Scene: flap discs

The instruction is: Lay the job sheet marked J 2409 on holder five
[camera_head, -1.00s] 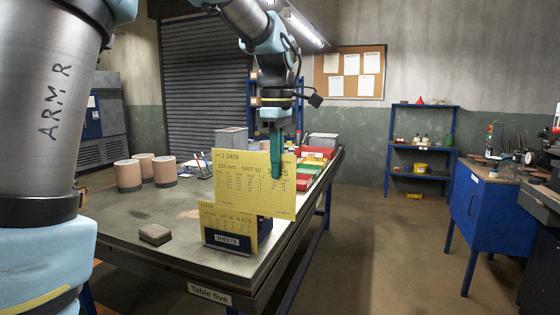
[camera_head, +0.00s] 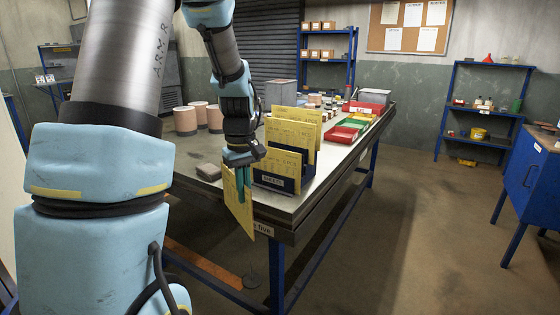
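My gripper (camera_head: 242,183) has green fingers and is shut on a yellow job sheet (camera_head: 238,208). The sheet hangs steeply tilted, almost edge-on, at the table's near corner; its number cannot be read now, but it read J 2409 in the earlier frame. A dark blue sheet rack (camera_head: 276,182) with a white label stands just right of the gripper, with several yellow sheets (camera_head: 293,130) upright in it. The table sign (camera_head: 263,229), ending in "five", is partly covered by the held sheet. I cannot identify holder five.
The metal-topped table (camera_head: 318,177) carries a grey-brown block (camera_head: 208,172), several tan cylinders (camera_head: 185,121), and red (camera_head: 341,134) and green bins farther back. A blue cabinet (camera_head: 530,172) stands right. The floor between is clear.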

